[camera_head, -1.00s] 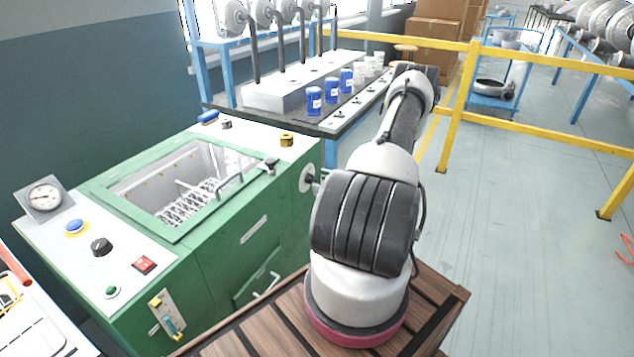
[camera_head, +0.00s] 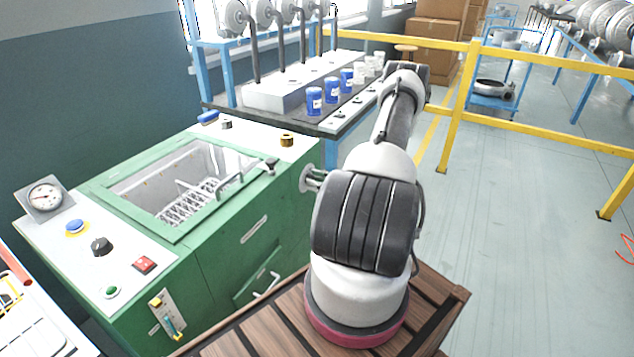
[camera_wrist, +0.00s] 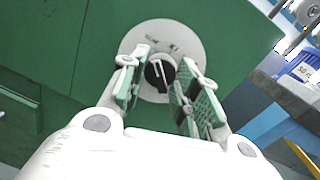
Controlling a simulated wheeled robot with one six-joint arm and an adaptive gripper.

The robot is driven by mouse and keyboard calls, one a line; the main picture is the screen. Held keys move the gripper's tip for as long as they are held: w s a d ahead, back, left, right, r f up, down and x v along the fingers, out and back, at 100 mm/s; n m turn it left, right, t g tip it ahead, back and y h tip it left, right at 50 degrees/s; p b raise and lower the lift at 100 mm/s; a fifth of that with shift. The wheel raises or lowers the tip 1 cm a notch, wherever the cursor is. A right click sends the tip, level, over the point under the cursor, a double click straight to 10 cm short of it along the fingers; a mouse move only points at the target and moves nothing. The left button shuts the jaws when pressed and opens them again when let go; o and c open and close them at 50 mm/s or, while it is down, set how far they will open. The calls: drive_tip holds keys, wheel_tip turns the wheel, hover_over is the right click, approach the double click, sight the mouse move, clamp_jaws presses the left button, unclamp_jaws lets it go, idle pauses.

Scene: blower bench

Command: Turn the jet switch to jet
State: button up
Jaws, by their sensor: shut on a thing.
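The jet switch (camera_wrist: 157,71) is a black round knob with a white pointer line, on a round grey plate (camera_wrist: 187,42) on the green machine's side. In the wrist view the pointer line runs nearly up and down, leaning slightly left at the top. The marks on the plate are too small to read. My gripper (camera_wrist: 160,88) has one pale green-padded finger on each side of the knob and is shut on it. In the head view my arm hides the knob and most of the gripper.
The green machine (camera_head: 215,255) has an open-looking basin and a panel with several buttons. A bench with blue cups (camera_head: 332,90) stands behind it. A yellow rail (camera_head: 545,132) bounds the right side.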

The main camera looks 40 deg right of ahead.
drive_tip(key=shift+m, duration=0.3)
drive_tip(key=m, duration=0.8)
drive_tip(key=shift+f+t, duration=0.1)
drive_tip(key=shift+t, duration=0.3)
drive_tip(key=shift+m, duration=0.3)
drive_tip(key=o, duration=1)
drive_tip(key=v, duration=1.2)
drive_tip(key=shift+s, duration=0.1)
